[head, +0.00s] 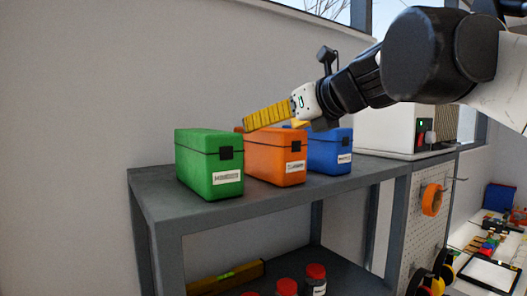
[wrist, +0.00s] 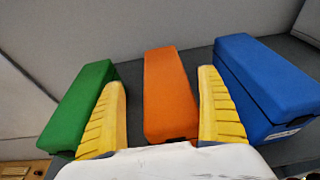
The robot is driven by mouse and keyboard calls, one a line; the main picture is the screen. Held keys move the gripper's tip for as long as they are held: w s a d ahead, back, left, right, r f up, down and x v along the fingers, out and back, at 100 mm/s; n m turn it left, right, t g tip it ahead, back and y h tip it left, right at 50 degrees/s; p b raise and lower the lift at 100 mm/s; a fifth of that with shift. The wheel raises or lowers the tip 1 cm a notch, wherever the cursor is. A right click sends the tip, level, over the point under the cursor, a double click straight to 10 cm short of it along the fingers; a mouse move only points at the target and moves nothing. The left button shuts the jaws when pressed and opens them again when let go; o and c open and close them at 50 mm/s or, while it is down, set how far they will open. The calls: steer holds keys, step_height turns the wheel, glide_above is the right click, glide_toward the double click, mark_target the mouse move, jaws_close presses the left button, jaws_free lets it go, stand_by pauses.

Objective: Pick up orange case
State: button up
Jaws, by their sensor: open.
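The orange case (head: 274,158) stands on the grey shelf top between a green case (head: 208,164) and a blue case (head: 330,151). It has a white label and a dark latch on its front. My gripper (head: 247,125) is above the cases, and its yellow fingers hide part of the orange case's top in the head view. In the wrist view the orange case (wrist: 170,95) lies between the two spread yellow fingers of my gripper (wrist: 163,105). The gripper is open and holds nothing. Whether the fingers reach down beside the case I cannot tell.
The green case (wrist: 82,108) is close to the left finger and the blue case (wrist: 267,85) is close to the right finger in the wrist view. A wall stands behind the shelf top (head: 275,203). A white box (head: 395,130) is at the right.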

steer(key=shift+w+a+f+p, duration=0.15)
steer(key=shift+w+f+p, duration=0.05)
steer(key=shift+w+p, duration=0.4)
steer(key=x, duration=0.3)
steer(key=shift+w+f, duration=0.2)
steer(key=shift+f, duration=0.05)
steer(key=shift+s, duration=0.15)
steer(key=shift+s+d+r, duration=0.15)
steer(key=shift+s+d, duration=0.05)
steer(key=c, duration=1.5)
